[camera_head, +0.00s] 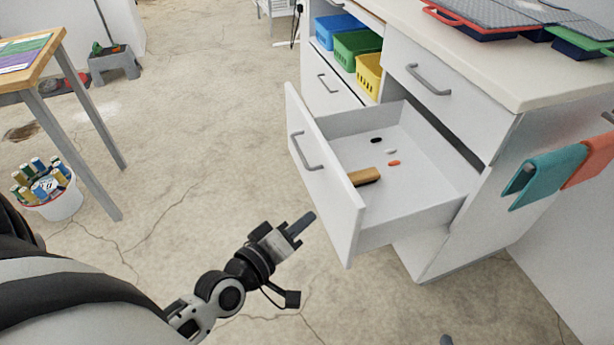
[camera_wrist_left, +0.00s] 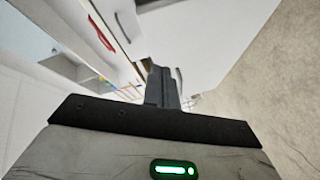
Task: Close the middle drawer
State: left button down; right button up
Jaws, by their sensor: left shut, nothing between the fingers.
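The middle drawer (camera_head: 327,172) of the white cabinet is pulled well out, its front panel facing left with a grey bar handle (camera_head: 306,151). Inside it lie a tan block-like item (camera_head: 364,177) and a few small pieces, black, white and orange. My left gripper (camera_head: 300,226) is shut and empty, in front of and below the drawer front, apart from the handle in the head view. In the left wrist view the closed fingers (camera_wrist_left: 162,88) point toward a large pale surface. My right gripper is not in view.
A closed drawer (camera_head: 440,84) sits above the open one. Blue, green and yellow baskets (camera_head: 356,48) stand in a cabinet shelf. Teal and coral towels (camera_head: 545,176) hang at the right. A table (camera_head: 50,60) and a bucket (camera_head: 54,202) stand left. The floor between is clear.

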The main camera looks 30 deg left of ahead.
pick_arm(q)
jog(key=w+a+f+n+t+y+b, duration=0.1)
jog(key=w+a+n+t+y+b, duration=0.2)
jog(key=a+n, duration=0.55)
jog(key=g+y+p, duration=0.1)
jog(key=p, duration=0.1)
send_near(323, 155)
jog(key=w+a, duration=0.3)
jog(key=shift+w+d+r, duration=0.2)
jog(key=shift+w+d, duration=0.65)
jog(key=shift+w, duration=0.25)
jog(key=shift+w+d, duration=0.4)
jog(key=shift+w, duration=0.1)
